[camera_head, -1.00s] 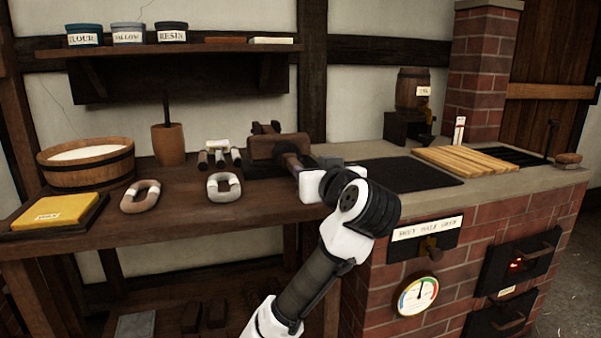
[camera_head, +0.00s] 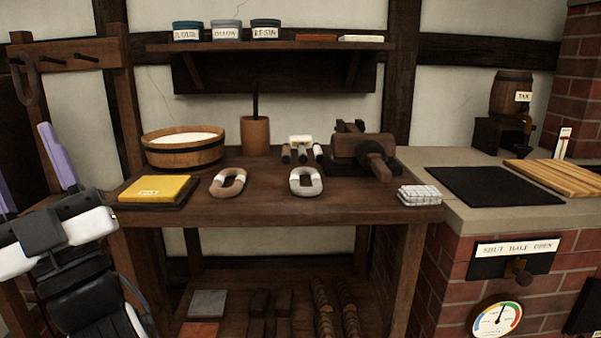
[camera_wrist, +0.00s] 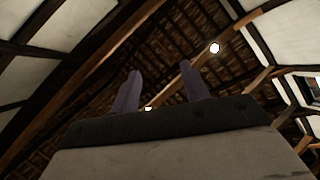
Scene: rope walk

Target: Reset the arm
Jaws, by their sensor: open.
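My gripper (camera_head: 30,175) is at the left edge in the head view, left of the wooden bench (camera_head: 270,205), with its purple fingers pointing up. The fingers stand apart with nothing between them. In the wrist view my gripper (camera_wrist: 160,90) is also open and empty, and it faces the roof beams. Part of the left finger is cut off by the frame edge in the head view.
A brick stove (camera_head: 450,275) stands at right.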

